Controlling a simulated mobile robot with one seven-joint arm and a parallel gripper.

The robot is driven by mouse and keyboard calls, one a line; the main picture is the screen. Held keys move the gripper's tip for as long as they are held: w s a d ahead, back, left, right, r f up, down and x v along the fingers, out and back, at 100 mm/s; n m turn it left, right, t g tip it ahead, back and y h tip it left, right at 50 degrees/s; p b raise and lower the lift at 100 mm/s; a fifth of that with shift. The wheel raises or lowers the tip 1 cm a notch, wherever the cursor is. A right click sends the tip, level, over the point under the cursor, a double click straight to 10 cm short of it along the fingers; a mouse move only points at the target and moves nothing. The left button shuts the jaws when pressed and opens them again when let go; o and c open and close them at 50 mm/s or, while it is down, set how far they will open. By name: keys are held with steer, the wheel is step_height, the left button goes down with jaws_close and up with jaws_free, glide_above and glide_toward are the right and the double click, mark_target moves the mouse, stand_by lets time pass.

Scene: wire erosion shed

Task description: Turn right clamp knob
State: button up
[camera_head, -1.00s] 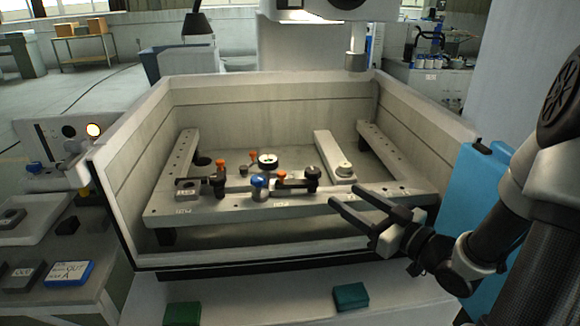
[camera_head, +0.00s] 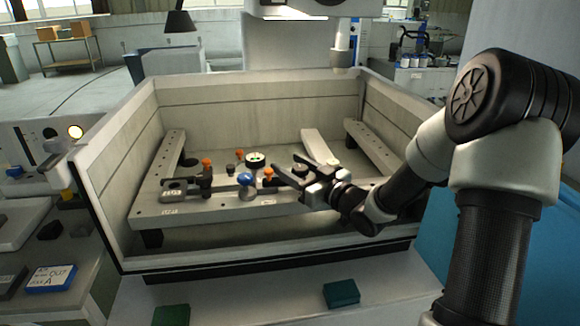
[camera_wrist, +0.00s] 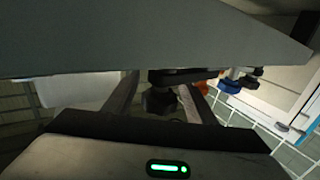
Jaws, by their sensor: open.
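The right clamp knob (camera_wrist: 160,100) is black and shows in the wrist view between my two fingers, with gaps on both sides. In the head view it is mostly hidden behind my gripper (camera_head: 289,168), which is open and reaches over the front beam at the right end of the clamp row. The fingers point left and away. Whether a finger touches the knob I cannot tell. The left clamp (camera_head: 205,180) is dark with an orange knob (camera_head: 207,163) beside it. A blue knob (camera_head: 246,179) stands left of my fingertips; it also shows in the wrist view (camera_wrist: 229,86).
The grey frame (camera_head: 150,212) sits inside a pale walled tank (camera_head: 255,95). A round dial (camera_head: 255,159) stands behind the clamps. Two green blocks (camera_head: 341,293) lie in front. A grey surface (camera_wrist: 150,40) fills the top of the wrist view.

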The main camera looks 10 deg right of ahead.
steer(key=shift+w+a, duration=0.15)
steer(key=shift+w, duration=0.15)
steer(key=c, duration=1)
steer(key=m+h+b, duration=0.1)
steer(key=h+b, duration=0.1)
steer(key=d+m+t+h+b, duration=0.1)
steer(key=m+h+b, duration=0.1)
steer(key=m+t+h+b, duration=0.1)
steer(key=h+b, duration=0.1)
steer(key=h, duration=0.1)
steer(key=shift+w+d+m, duration=0.25)
steer(key=shift+m, duration=0.15)
steer(key=shift+c, duration=0.2)
steer(key=o, duration=1)
